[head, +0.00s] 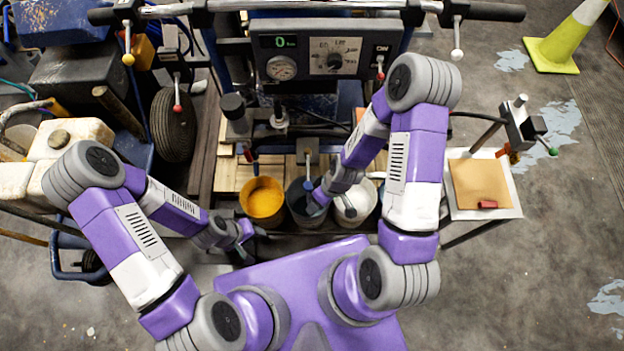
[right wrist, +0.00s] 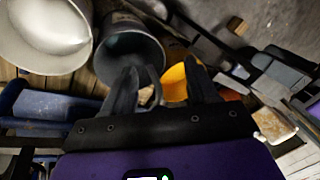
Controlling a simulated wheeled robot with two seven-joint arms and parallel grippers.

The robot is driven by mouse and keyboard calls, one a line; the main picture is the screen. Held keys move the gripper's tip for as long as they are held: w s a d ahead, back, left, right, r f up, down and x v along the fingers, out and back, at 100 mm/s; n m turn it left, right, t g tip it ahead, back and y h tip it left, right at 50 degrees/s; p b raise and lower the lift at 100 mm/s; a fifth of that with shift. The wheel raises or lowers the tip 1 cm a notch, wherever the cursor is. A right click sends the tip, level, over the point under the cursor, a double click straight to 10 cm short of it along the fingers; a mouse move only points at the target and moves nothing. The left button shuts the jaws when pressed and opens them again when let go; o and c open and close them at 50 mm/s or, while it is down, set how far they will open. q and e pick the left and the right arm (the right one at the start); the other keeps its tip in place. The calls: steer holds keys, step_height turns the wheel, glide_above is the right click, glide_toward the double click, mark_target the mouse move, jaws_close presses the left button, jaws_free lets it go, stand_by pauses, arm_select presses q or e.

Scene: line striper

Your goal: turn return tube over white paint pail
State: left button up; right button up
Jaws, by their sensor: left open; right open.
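Three pails stand in a row under the machine's panel. The white paint pail (head: 354,209) is on the right, and it also shows at the top left of the right wrist view (right wrist: 45,35). A dark grey pail (head: 303,212) is in the middle and a yellow paint pail (head: 263,201) on the left. My right gripper (head: 314,192) is open over the grey pail, its fingers (right wrist: 163,90) apart. A thin grey curved piece shows between them; I cannot tell whether it is the return tube or a pail handle.
The control panel (head: 308,52) and handlebar (head: 330,9) are above the pails. A black wheel (head: 173,125) stands to the left. A side tray (head: 486,212) with a tan sheet is at right, near a yellow-green cone (head: 567,42). The floor at far right is mostly clear.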

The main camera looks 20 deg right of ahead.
mark_target(309, 185)
steer(key=w+d+r+n+y+p, duration=0.1)
steer(key=w+d+r+n, duration=0.1)
steer(key=w+r+n, duration=0.65)
steer(key=s+a+f+n, duration=0.1)
steer(key=f, duration=0.1)
steer(key=s+a+f+n+b, duration=0.1)
steer(key=f, duration=0.1)
steer(key=a+f+n, duration=0.1)
steer(key=f+n, duration=0.1)
steer(key=shift+s+a+f+b, duration=0.15)
steer(key=shift+s+b, duration=0.15)
steer(key=shift+s, duration=0.1)
jaws_close()
